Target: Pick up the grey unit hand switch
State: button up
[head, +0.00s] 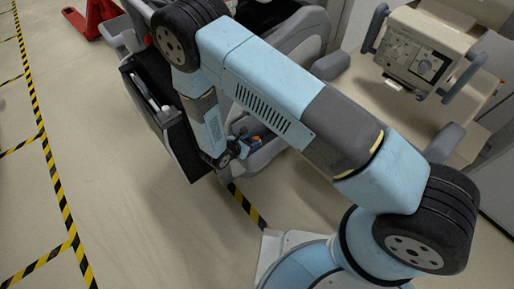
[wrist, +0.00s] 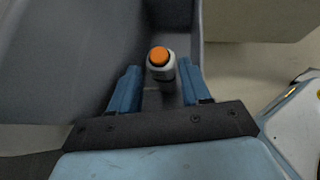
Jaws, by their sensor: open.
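The hand switch (wrist: 161,71) is a small pale grey cylinder with an orange button on top. In the wrist view it stands between the two blue fingers of my gripper (wrist: 158,78), at the end of a dark grey bin-like holder. Gaps show on both sides of it, wider on the left, so my gripper is open around it and not shut on it. Its lower part is hidden in shadow and by my gripper's body. In the head view, my gripper (head: 241,148) is low beside the grey cart, where a small orange spot shows; details are too small to tell.
The dark grey holder's wall (wrist: 199,30) rises close beside the right finger. A grey covered cart (head: 278,150) stands behind my arm. A beige unit with handles (head: 420,55) is at the upper right. Open floor with yellow-black tape (head: 50,165) lies to the left.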

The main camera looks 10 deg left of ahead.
jog(key=x, duration=0.2)
jog(key=shift+w+d+f, duration=0.15)
jog(key=shift+w, duration=0.1)
grip_shut()
